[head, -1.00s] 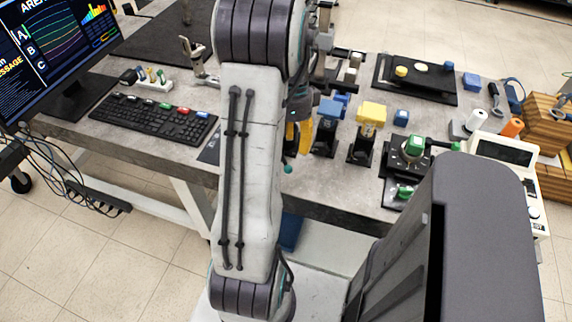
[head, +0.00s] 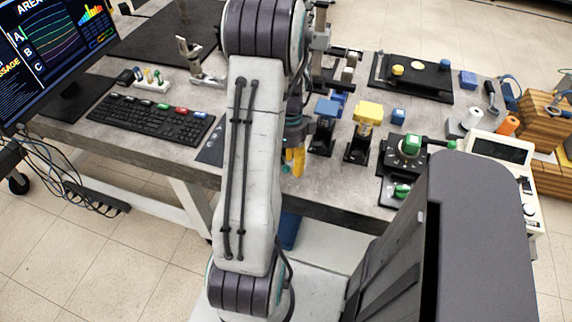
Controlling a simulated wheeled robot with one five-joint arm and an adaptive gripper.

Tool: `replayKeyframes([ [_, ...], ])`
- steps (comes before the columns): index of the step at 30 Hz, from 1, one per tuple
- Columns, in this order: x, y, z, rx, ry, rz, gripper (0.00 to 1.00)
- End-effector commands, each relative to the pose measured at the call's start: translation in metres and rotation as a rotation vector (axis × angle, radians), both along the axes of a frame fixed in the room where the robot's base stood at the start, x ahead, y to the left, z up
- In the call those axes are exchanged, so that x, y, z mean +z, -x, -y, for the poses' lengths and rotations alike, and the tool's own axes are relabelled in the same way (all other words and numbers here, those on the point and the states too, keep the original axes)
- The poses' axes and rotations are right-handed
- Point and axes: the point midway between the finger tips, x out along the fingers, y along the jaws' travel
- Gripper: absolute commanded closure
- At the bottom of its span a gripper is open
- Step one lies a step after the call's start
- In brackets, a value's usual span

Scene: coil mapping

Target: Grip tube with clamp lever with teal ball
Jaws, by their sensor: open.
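A small teal ball (head: 285,168) shows at the table's front edge, just right of my arm and partly hidden. The clamp lever and tube cannot be made out; my arm covers that part of the table. My gripper (head: 294,160) has yellow fingers and points down beside the teal ball. It is open, and nothing is seen between its fingers. I cannot tell whether a finger touches the ball.
A blue-topped black fixture (head: 323,127) and a yellow-topped one (head: 366,118) stand close to the right of my gripper. A green-knobbed device (head: 411,147) stands further right. A keyboard (head: 150,118) and monitor (head: 50,50) are on the left.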

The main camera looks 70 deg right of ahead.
Motion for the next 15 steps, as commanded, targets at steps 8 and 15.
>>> replayKeyframes([
  [8, -0.0047, 0.0002, -0.0013, 0.000, 0.000, 0.000, 0.51],
  [15, -0.0046, 0.0002, -0.0012, 0.000, 0.000, 0.000, 0.57],
])
